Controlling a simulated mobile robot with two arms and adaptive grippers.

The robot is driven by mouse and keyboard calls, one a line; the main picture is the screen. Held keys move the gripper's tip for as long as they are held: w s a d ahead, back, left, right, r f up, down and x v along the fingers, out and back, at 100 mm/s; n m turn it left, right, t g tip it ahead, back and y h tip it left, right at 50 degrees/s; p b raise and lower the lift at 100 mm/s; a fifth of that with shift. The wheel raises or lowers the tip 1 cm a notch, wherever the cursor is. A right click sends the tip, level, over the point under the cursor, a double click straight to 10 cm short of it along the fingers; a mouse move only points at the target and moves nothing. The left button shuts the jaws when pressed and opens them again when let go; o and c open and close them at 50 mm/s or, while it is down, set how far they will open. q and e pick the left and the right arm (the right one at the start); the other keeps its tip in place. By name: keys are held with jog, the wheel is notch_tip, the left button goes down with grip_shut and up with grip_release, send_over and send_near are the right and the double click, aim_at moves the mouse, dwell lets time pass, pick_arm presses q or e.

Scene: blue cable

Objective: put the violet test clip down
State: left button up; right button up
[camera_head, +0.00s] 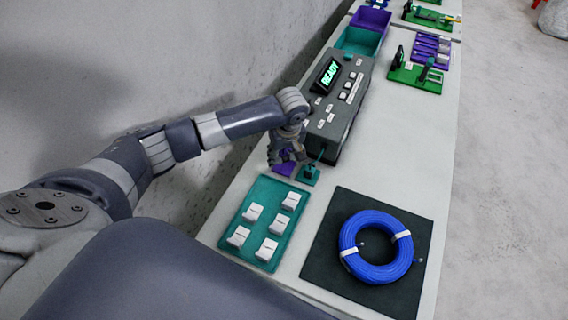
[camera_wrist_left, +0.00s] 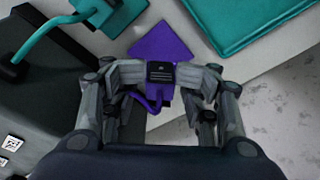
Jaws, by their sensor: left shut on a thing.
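My left gripper (camera_wrist_left: 160,76) is shut on the violet test clip (camera_wrist_left: 164,93), with a dark labelled block between the fingertips and a short curved violet lead below. A flat violet square (camera_wrist_left: 160,42) lies just beyond the fingertips; I cannot tell whether the clip touches it. In the head view the left gripper (camera_head: 287,153) hangs low beside the grey tester, over the violet square (camera_head: 284,168). The clip itself is hidden by the fingers there. My right gripper is not in view.
The grey tester (camera_head: 325,138) reads READY. A teal clip on a teal square (camera_head: 308,175), with a teal lead, is close to the gripper. A teal tray (camera_head: 247,248) with several white blocks and a dark mat (camera_head: 335,278) with a blue cable coil (camera_head: 377,247) are nearer.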

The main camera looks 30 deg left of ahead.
aim_at(284, 158)
pick_arm(q)
notch_tip(284, 158, down, 2)
jog(key=shift+f+b, duration=0.1)
jog(key=shift+b, duration=0.85)
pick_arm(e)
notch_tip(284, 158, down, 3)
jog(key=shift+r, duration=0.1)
pick_arm(q)
jog(key=shift+f, duration=0.3)
jog(key=shift+s+f+p, duration=0.1)
jog(key=shift+p, duration=0.2)
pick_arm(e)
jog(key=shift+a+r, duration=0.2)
